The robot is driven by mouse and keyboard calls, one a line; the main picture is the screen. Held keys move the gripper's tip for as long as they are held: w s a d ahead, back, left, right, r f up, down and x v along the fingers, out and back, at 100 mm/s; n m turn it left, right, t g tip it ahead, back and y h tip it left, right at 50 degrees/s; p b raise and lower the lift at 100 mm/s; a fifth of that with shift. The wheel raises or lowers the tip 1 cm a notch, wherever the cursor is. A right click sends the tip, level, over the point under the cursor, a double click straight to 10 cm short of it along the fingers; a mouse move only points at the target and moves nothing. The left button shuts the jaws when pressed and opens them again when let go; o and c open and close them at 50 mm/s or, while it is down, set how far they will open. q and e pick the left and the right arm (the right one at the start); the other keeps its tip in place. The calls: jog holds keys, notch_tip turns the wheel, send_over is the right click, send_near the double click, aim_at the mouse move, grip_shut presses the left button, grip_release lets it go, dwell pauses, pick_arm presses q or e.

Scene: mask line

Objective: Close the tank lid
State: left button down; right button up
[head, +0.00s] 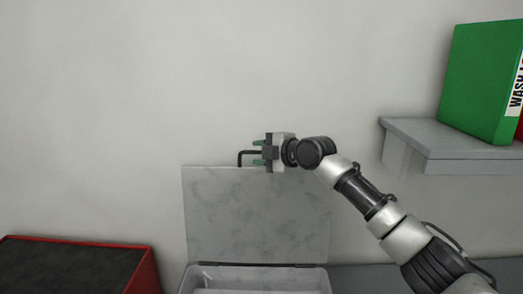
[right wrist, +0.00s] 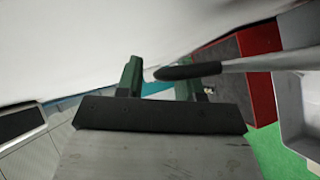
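The tank (head: 255,279) is a pale box at the bottom of the head view. Its grey marbled lid (head: 255,215) stands open, upright near the wall, hinged along the tank's back rim. A black bent bar, seemingly the lid's handle (head: 241,159), shows at the lid's top edge; what is likely the same bar (right wrist: 185,72) crosses in front of one finger in the right wrist view. My right gripper (head: 257,152), with green fingertips, is at the lid's top edge. Its fingers (right wrist: 160,80) are apart, with nothing clearly gripped. Contact is unclear. My left gripper is out of view.
A red box with a dark top (head: 75,262) stands at lower left. A grey shelf (head: 450,150) with a green binder (head: 480,85) juts from the wall at right. The wall behind is bare. A green floor patch (right wrist: 285,155) shows in the right wrist view.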

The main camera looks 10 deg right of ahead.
grip_shut()
dwell(0.3)
jog(key=s+a+f+n+t+y+b, duration=0.1)
jog(key=s+a+n+t+b, duration=0.1)
jog(key=s+b, duration=0.4)
jog(key=s+a+f+n+t+y+b, duration=0.1)
jog(key=s+b, duration=0.5)
jog(key=s, duration=0.7)
jog(key=shift+s+a+f+n+t, duration=0.25)
jog(key=shift+a+f+n+t, duration=0.25)
jog(key=shift+n, duration=0.5)
grip_release()
jog(key=shift+d, duration=0.1)
